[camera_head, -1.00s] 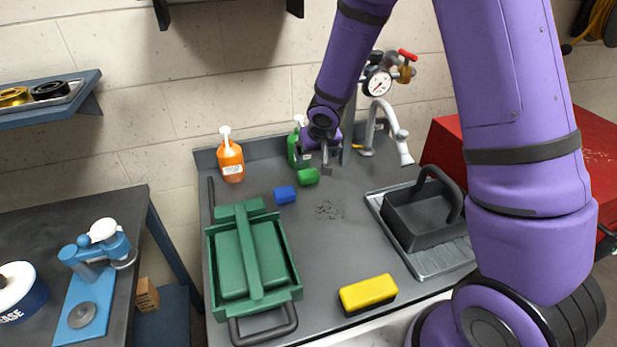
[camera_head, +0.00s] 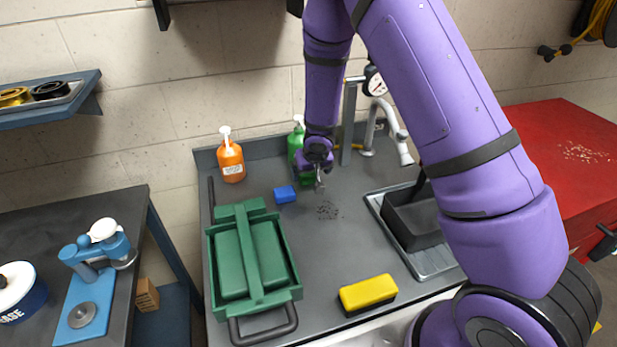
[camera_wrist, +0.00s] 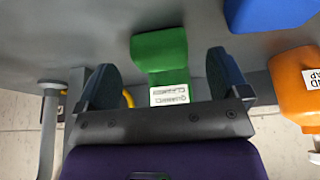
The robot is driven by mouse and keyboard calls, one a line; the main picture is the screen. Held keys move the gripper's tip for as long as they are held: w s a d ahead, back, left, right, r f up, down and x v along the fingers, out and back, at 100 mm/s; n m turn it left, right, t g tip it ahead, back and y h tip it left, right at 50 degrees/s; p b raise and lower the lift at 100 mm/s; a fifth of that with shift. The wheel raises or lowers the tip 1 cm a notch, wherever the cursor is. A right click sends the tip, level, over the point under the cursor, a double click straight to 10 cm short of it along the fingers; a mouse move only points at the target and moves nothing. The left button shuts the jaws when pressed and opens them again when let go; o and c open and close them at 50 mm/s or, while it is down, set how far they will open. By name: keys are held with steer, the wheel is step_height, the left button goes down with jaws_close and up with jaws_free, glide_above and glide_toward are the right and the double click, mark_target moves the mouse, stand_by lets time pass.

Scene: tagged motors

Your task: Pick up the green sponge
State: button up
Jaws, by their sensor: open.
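The green sponge (camera_head: 306,181) lies on the grey counter, partly hidden by my gripper (camera_head: 319,183) in the head view. In the wrist view the green sponge (camera_wrist: 160,48) shows ahead of and between the two fingertips of my gripper (camera_wrist: 163,72), which are apart with nothing held. The fingers do not visibly touch it. A green bottle (camera_wrist: 172,88) with a white label overlaps the sponge in the wrist view; in the head view this bottle (camera_head: 295,143) stands behind it.
A blue sponge (camera_head: 285,194) lies left of the green one, and an orange bottle (camera_head: 232,162) stands behind it. A faucet (camera_head: 389,118) rises at the back.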

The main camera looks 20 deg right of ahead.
steer(key=shift+x, duration=1.45)
steer(key=shift+c, duration=0.4)
steer(key=c, duration=1)
steer(key=shift+r, duration=0.25)
steer(key=shift+r, duration=0.4)
steer(key=s, duration=0.8)
step_height(320, 180, up, 14)
steer(key=shift+f, duration=0.1)
